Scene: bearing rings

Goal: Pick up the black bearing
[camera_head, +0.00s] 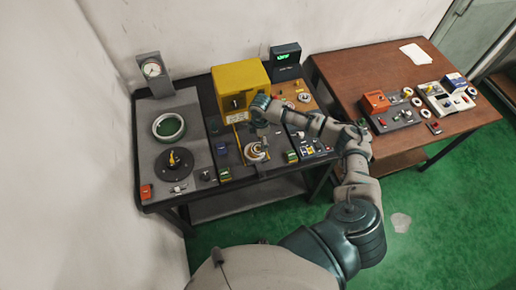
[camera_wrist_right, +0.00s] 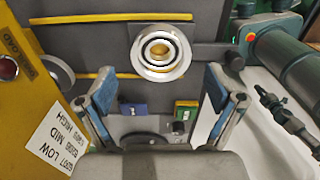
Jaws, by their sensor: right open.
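The round bearing (camera_head: 255,152) sits on the dark panel of the left table, below the yellow box. In the right wrist view the bearing (camera_wrist_right: 160,44) shows as nested silver and dark rings around a brass-coloured centre. I cannot tell which of its rings counts as the black one. My right gripper (camera_head: 262,138) is above it in the head view, partly hiding it. In the wrist view my right gripper (camera_wrist_right: 158,73) is open and empty, its fingers apart, with the bearing ahead between and beyond the fingertips. My left gripper is not in view.
A yellow box (camera_head: 240,80) stands behind the bearing. Left are a green-and-white ring (camera_head: 169,126), a black round fixture (camera_head: 174,163) and a dial gauge (camera_head: 152,69). Small blue (camera_wrist_right: 133,109) and green (camera_wrist_right: 186,104) blocks lie near the fingers. A brown table (camera_head: 345,65) stands right.

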